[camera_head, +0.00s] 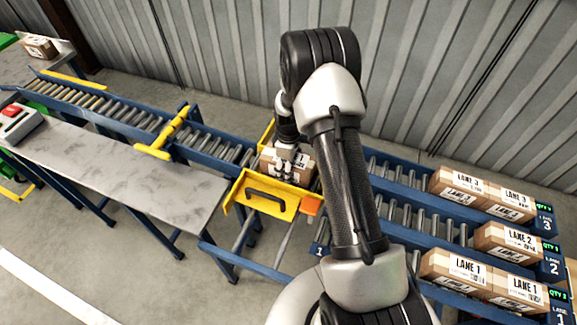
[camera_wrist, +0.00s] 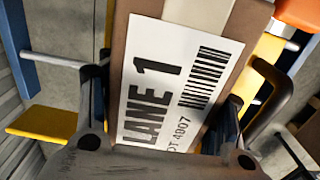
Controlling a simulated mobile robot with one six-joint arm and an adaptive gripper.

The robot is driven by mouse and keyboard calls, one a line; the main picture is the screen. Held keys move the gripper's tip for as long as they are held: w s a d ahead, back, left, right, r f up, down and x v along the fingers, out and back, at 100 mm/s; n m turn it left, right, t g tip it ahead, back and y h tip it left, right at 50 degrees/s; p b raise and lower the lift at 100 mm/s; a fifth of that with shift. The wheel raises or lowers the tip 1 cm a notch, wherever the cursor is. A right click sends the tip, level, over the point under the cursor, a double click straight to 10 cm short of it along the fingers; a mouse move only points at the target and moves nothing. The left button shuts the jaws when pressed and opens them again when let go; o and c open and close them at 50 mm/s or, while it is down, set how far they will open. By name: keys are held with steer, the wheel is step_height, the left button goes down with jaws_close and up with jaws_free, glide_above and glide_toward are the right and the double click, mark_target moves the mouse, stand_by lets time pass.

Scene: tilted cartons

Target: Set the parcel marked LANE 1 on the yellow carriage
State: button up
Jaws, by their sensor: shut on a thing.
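The parcel marked LANE 1 (camera_wrist: 205,65) is a brown carton with a white label, seen large and tilted in the wrist view. My gripper (camera_wrist: 158,112) is shut on it, with a dark finger on each side. In the head view the parcel (camera_head: 299,167) is within the outline of the yellow carriage (camera_head: 236,196), below my gripper (camera_head: 286,152). The carriage has a dark handle on its front wall, and its yellow parts also show in the wrist view (camera_wrist: 40,122). My arm hides part of the carriage's right side. I cannot tell whether the parcel touches the carriage bed.
Three roller lanes on the right hold cartons: LANE 3 (camera_head: 462,184), LANE 2 (camera_head: 508,241) and LANE 1 (camera_head: 455,269). A roller conveyor (camera_head: 85,101) with a yellow gate (camera_head: 165,136) leads left. A grey table (camera_head: 120,170) stands in front of it. Another parcel (camera_head: 39,47) sits far left.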

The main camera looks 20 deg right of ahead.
steer(key=o, duration=1.3)
steer(key=shift+o, duration=0.2)
steer(key=shift+r, duration=0.2)
step_height(320, 180, up, 13)
steer(key=p, duration=0.4)
steer(key=shift+r+p, duration=0.15)
steer(key=shift+p, duration=0.15)
steer(key=s+a+r+m+t, duration=0.1)
steer(key=s+a+r, duration=0.15)
steer(key=r, duration=0.45)
steer(key=s+a+r+m, duration=0.2)
steer(key=s+r, duration=0.2)
steer(key=r, duration=0.3)
steer(key=s+a+r+m+t, duration=0.1)
steer(key=s+a+r, duration=0.1)
steer(key=s+r, duration=0.35)
steer(key=s+a+r+m+t, duration=0.1)
steer(key=s+a+r+m, duration=0.1)
steer(key=s, duration=0.6)
steer(key=s+a+r+m+t, duration=0.1)
steer(key=s+a+r+m, duration=0.1)
steer(key=s+r, duration=0.3)
steer(key=s+m, duration=0.1)
steer(key=s, duration=0.3)
steer(key=shift+r+t, duration=0.15)
steer(key=shift+t, duration=0.15)
